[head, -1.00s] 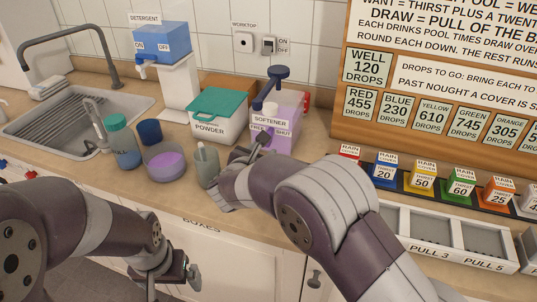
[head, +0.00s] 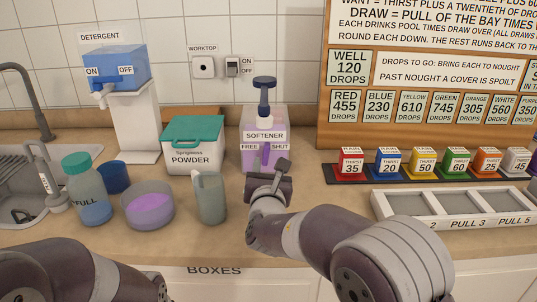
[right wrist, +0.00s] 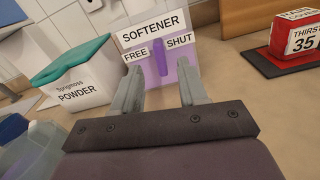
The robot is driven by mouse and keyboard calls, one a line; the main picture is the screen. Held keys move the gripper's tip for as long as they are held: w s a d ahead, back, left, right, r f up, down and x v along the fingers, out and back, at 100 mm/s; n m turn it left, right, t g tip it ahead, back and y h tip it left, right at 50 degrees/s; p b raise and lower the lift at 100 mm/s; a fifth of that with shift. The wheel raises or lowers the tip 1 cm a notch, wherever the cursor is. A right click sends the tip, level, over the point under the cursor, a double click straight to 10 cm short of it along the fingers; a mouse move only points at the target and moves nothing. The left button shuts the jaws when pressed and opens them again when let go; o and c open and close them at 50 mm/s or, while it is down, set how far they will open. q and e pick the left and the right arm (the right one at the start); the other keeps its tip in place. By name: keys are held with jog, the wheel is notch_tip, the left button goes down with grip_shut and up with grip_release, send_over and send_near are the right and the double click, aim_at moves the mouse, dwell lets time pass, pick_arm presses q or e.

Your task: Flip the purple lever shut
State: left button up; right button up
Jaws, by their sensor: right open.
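The softener dispenser (head: 278,122) is a translucent purple box with a dark blue pump top, at the back of the counter. Its purple lever (head: 265,154) stands roughly upright between the FREE and SHUT labels; it also shows in the right wrist view (right wrist: 160,57). My right gripper (head: 267,173) is open and empty in front of the dispenser. In the right wrist view its fingers (right wrist: 160,66) point at the dispenser, with the lever seen between them. I cannot tell whether they touch it. My left arm shows at the lower left, its gripper out of view.
Left of my right gripper stand a grey-green jug (head: 211,198), a bowl of purple liquid (head: 149,204) and a powder box (head: 193,145). A white tray (head: 440,225) and several colored thirst blocks (head: 387,162) are at the right. A detergent tank (head: 117,70) stands at the back left.

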aim_at(267, 151)
jog(key=w, duration=0.6)
jog(key=shift+w+a, duration=0.15)
jog(key=shift+w, duration=0.2)
grip_shut()
